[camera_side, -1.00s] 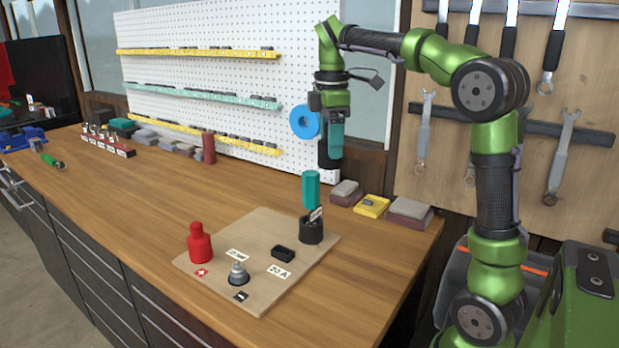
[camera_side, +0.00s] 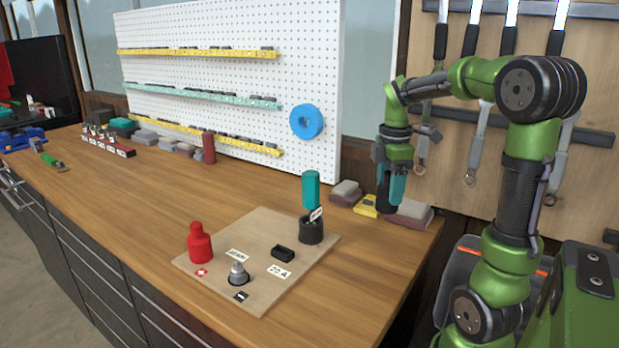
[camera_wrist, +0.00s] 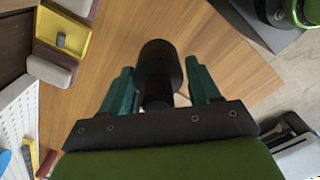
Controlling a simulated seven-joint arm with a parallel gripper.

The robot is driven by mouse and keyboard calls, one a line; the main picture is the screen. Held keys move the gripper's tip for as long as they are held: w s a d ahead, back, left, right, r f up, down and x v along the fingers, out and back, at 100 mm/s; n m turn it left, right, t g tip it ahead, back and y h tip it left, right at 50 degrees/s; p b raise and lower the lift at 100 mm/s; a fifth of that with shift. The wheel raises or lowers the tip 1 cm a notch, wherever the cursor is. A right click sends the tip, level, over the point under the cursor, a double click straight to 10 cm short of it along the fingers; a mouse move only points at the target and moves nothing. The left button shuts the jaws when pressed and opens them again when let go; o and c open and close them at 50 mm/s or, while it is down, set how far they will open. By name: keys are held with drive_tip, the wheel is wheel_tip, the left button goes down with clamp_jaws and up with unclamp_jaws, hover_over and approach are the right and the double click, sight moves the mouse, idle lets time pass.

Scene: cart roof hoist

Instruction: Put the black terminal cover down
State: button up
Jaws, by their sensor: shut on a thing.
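The black terminal cover (camera_wrist: 159,65) is between the two teal fingers of my gripper (camera_wrist: 160,80) in the wrist view, with its wide dark end pointing away from the wrist. In the side view my gripper (camera_side: 391,186) points down near the right end of the bench, and the dark cover (camera_side: 384,198) shows at the fingers. It hangs beside the small yellow tray and a grey-topped block. I cannot tell whether the cover touches the bench top.
A wooden board (camera_side: 215,283) carries a red terminal cover (camera_side: 199,243), a bare metal post (camera_side: 238,273), a small black holder (camera_side: 283,252) and a black cup (camera_side: 311,231) below a teal cylinder (camera_side: 311,188). A yellow tray (camera_side: 364,208) is near my gripper. Bare bench lies in front.

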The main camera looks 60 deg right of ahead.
wheel_tip(320, 180, down, 11)
drive_tip(key=shift+f, duration=0.1)
idle(0.4)
drive_tip(key=shift+f, duration=0.1)
drive_tip(key=o, duration=1.4)
